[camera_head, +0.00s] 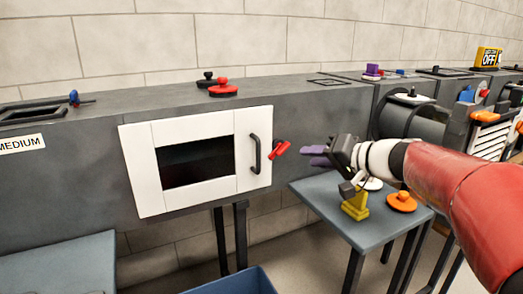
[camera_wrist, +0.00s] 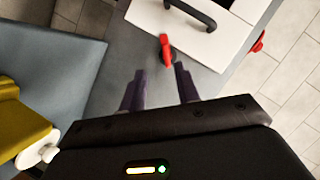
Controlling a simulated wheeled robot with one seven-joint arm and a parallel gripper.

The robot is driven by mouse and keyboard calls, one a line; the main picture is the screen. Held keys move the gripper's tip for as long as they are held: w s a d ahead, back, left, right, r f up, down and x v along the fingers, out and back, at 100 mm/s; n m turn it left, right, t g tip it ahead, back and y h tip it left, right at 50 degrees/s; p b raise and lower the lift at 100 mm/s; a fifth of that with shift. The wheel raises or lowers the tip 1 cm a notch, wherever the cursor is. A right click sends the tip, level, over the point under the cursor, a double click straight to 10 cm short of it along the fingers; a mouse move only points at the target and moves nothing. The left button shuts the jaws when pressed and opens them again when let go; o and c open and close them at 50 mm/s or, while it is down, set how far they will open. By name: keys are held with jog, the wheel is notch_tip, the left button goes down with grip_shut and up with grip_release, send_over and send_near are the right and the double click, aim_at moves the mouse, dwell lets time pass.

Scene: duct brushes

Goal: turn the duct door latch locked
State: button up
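The duct door (camera_head: 245,185) is a white panel with a dark window and a black handle (camera_head: 255,153), flush on the grey duct. The red latch (camera_head: 279,149) sits just right of the door's right edge, tilted. In the wrist view the red latch (camera_wrist: 166,50) lies ahead of the fingers, near the edge of the white door (camera_wrist: 195,35). My gripper (camera_head: 312,156) is right of the latch and points left at it. Its purple fingers (camera_wrist: 160,88) are apart with nothing between them, and they do not touch the latch.
A grey side table (camera_head: 340,222) below my gripper holds a yellow object (camera_head: 355,203) and an orange round brush (camera_head: 401,201). A red round object (camera_head: 223,90) is on top of the duct. A blue bin (camera_head: 235,283) stands below the door.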

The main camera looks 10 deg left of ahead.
aim_at(286, 150)
jog(key=x, duration=0.3)
jog(key=r+p+x, duration=0.1)
jog(key=x, duration=0.5)
jog(key=shift+w+r, duration=0.25)
jog(key=shift+w, duration=0.1)
grip_shut()
